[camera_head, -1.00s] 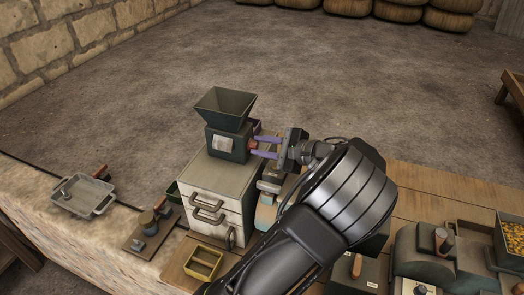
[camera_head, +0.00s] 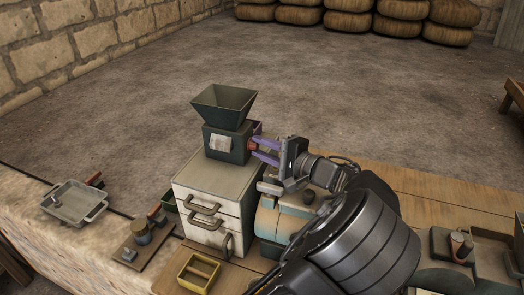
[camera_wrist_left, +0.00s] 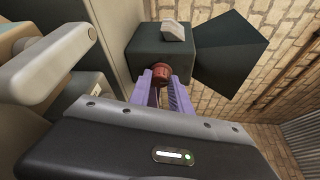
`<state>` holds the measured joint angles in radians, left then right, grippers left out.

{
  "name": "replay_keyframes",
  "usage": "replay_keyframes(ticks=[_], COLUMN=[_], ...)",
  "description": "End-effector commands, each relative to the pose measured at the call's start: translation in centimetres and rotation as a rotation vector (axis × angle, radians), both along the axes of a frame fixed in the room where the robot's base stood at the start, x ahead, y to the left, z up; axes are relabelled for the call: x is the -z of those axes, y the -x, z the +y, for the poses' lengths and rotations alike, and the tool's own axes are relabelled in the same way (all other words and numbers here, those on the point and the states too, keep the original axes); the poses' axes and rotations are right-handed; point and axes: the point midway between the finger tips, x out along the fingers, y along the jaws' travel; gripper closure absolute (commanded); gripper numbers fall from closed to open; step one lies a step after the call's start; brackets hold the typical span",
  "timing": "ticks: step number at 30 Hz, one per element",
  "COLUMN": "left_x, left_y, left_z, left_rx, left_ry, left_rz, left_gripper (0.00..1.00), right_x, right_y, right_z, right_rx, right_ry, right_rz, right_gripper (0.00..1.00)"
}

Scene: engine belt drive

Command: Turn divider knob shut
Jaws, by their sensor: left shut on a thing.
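The divider (camera_head: 228,145) is a dark green box with a flared hopper (camera_head: 224,105) on top and a pale plate on its front. It stands on a white drawer cabinet (camera_head: 215,182). A reddish-brown knob (camera_wrist_left: 161,80) sticks out of the box's side and shows between the fingers in the left wrist view. My left gripper (camera_head: 264,150) has purple fingers, which also show in the left wrist view (camera_wrist_left: 162,88). They are closed around the knob at the right side of the box. The fingers partly hide the knob in the head view. My right gripper is out of view.
A yellow tray (camera_head: 199,272) stands in front of the cabinet. A grey pan (camera_head: 74,200) and a wooden block with a knob (camera_head: 140,240) are at the left. A blue-grey machine (camera_head: 280,215) stands close right of the cabinet, under my arm.

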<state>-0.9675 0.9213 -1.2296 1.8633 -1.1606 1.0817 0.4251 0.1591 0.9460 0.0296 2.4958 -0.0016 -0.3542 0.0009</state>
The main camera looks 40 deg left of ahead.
Motion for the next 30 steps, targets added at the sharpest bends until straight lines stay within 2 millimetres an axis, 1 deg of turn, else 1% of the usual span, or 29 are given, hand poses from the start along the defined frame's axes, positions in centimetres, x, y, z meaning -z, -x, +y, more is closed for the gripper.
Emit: replay_keyframes(ticks=[9,10,17,18,26,30], left_x=[0.09,0.1,0.05,0.05,-0.04,-0.32], left_y=[0.07,0.07,0.04,0.04,0.02,0.01], left_z=[0.0,0.0,0.01,0.0,0.01,0.02], left_rx=[-0.002,-0.002,-0.001,-0.001,-0.001,-0.002], left_ry=[0.002,0.002,0.001,0.001,0.002,0.013], left_rz=[-0.003,-0.003,-0.002,-0.002,0.001,0.034], left_gripper=[1.0,0.74,0.56,0.54,0.54,0.54], right_x=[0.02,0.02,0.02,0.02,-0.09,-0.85], right_y=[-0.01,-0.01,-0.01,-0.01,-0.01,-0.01], right_z=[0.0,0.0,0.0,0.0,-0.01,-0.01], right_rx=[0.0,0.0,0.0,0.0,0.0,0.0], right_ry=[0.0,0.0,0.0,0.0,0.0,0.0], right_rz=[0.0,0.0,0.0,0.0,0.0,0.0], right_gripper=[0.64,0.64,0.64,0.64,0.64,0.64])
